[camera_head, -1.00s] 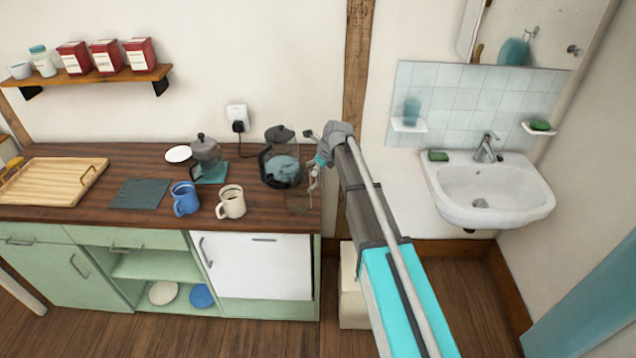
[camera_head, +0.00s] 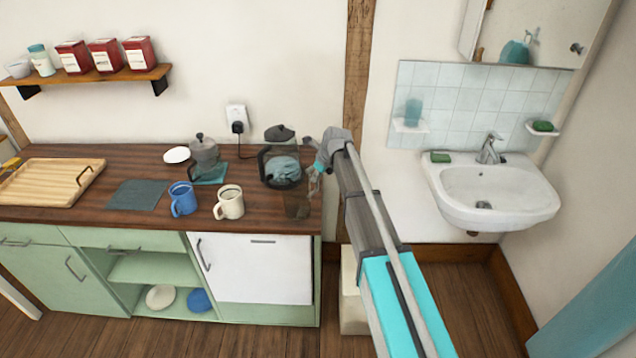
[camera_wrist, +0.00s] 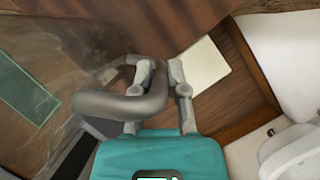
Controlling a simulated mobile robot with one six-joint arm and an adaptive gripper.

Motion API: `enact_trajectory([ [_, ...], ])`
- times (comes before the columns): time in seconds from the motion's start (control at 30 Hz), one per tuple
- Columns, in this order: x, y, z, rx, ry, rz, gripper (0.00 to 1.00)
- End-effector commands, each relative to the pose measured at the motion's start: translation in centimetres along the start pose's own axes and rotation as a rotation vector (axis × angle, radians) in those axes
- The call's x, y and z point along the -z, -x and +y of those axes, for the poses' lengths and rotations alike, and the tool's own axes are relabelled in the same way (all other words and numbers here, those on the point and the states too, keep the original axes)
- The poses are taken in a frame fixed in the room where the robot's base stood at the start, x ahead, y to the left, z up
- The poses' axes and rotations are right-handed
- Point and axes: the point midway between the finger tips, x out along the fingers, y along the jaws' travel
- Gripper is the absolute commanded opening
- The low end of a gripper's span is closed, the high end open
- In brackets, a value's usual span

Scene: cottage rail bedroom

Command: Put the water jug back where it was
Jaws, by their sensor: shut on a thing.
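The water jug (camera_head: 297,204) is a clear, see-through vessel near the right end of the wooden worktop in the head view, its outline faint. My gripper (camera_head: 316,182) is just to its right. In the wrist view, the clear jug wall (camera_wrist: 70,55) fills the left side, and its grey loop handle (camera_wrist: 100,103) reaches to my fingers. My gripper (camera_wrist: 160,72) is shut on this handle. I cannot tell whether the jug's base touches the worktop.
A dark-lidded glass kettle (camera_head: 281,170) stands just behind and left of the jug. A cream mug (camera_head: 229,203), a blue mug (camera_head: 183,199) and a coffee pot (camera_head: 204,152) stand further left. The worktop (camera_head: 265,222) ends just right of the jug; a washbasin (camera_head: 492,190) is beyond.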

Motion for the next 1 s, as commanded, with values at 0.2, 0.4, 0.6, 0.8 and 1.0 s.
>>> enact_trajectory([
  [0.2,0.3,-0.66,-0.04,0.0,-0.001,-0.001,0.0],
  [0.4,0.28,-0.58,-0.05,0.0,-0.001,-0.001,0.0],
  [0.6,0.43,-0.89,-0.08,0.0,-0.002,-0.001,0.0],
  [0.8,0.4,-0.76,-0.1,0.0,-0.001,0.0,0.53],
  [1.0,0.41,-0.75,-0.12,0.001,-0.001,0.0,0.53],
])
